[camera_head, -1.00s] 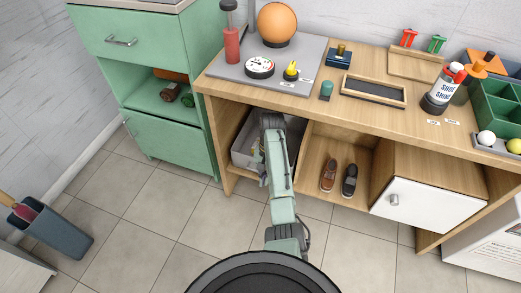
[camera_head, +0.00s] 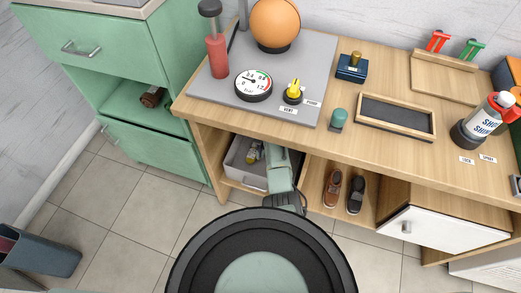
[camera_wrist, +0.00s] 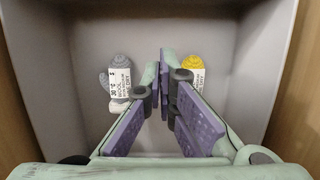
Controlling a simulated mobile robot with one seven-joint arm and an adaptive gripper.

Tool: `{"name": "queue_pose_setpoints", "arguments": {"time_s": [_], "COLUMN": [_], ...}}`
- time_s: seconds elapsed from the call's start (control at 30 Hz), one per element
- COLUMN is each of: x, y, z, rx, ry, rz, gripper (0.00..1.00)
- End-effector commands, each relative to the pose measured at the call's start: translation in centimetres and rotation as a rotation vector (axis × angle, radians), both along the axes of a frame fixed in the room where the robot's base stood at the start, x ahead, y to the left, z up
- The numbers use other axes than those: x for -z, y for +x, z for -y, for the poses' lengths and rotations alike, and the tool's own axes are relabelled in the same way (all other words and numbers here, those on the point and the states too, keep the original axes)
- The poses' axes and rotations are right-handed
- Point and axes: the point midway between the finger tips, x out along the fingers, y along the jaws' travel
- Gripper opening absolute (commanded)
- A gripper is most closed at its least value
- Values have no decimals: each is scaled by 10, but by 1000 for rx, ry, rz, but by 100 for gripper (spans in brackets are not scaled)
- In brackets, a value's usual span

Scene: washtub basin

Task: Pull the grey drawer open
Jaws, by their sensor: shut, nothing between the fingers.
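The grey drawer (camera_head: 236,167) sits in the left lower compartment of the wooden bench, with its inside showing from above. My arm covers its right part in the head view. In the wrist view its grey walls (camera_wrist: 62,62) surround my gripper (camera_wrist: 163,75). My gripper is shut, with nothing between its fingers, and points into the drawer. I cannot tell whether the fingers touch the drawer.
The wooden bench top (camera_head: 350,145) overhangs the compartment. A green cabinet (camera_head: 150,155) stands left.

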Motion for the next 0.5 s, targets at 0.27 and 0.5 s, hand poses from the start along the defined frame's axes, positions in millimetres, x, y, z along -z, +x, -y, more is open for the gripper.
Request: {"name": "queue_pose_setpoints", "arguments": {"time_s": [0.27,0.5], "x": [61,68], "y": [-15,-44], "z": [-4,-14], "rx": [1,2], "ry": [0,2], "rz": [-4,-1], "gripper": [0,0]}}
